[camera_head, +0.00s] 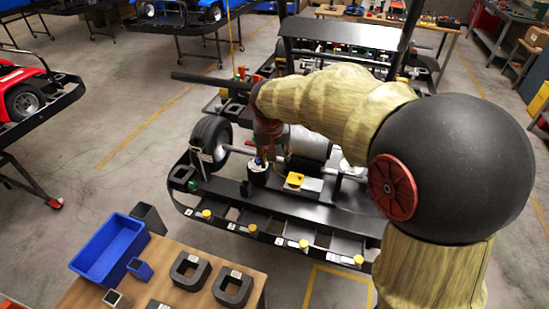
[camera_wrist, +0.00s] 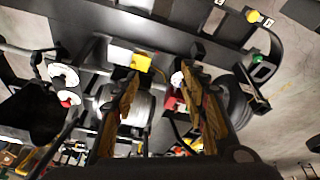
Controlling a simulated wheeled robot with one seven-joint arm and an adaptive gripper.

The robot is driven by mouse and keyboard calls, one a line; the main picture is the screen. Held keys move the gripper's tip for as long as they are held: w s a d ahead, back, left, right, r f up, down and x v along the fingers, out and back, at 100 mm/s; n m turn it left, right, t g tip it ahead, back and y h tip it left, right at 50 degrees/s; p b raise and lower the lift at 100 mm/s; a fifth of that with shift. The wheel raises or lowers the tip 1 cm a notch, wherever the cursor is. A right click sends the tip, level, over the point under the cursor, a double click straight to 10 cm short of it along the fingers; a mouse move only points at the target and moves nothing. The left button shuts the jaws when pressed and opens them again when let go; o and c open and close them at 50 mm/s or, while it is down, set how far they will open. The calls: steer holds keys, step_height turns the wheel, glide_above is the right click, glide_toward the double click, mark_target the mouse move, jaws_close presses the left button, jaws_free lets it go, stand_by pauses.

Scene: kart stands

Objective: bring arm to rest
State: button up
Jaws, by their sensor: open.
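My gripper (camera_head: 264,152) hangs at the end of my arm over the kart stand (camera_head: 225,196), pointing down. It also shows in the wrist view (camera_wrist: 165,85), where its two fingers stand apart with nothing clearly held between them. In the head view its tips are close to a dark round holder with a white top (camera_head: 259,172); I cannot tell whether they touch. My arm reaches in from the right, bent over the stand, and hides part of it.
A yellow box (camera_head: 294,181) and a wheel (camera_head: 211,142) are near my gripper. Yellow-capped posts (camera_head: 303,244) line the stand's front edge. A wooden table (camera_head: 203,257) with a blue bin (camera_head: 109,249) stands front left. Open floor (camera_head: 110,130) lies left of the stand.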

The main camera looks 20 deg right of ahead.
stand_by(0.3)
steer(key=s+f+n+t+y+b, duration=0.1)
steer(key=s+b, duration=0.8)
steer(key=s, duration=2.1)
steer(key=shift+f+n+t+y, duration=0.3)
steer(key=shift+f+n+t, duration=0.4)
steer(key=shift+n, duration=0.3)
steer(key=shift+a, duration=0.1)
steer(key=shift+c, duration=0.6)
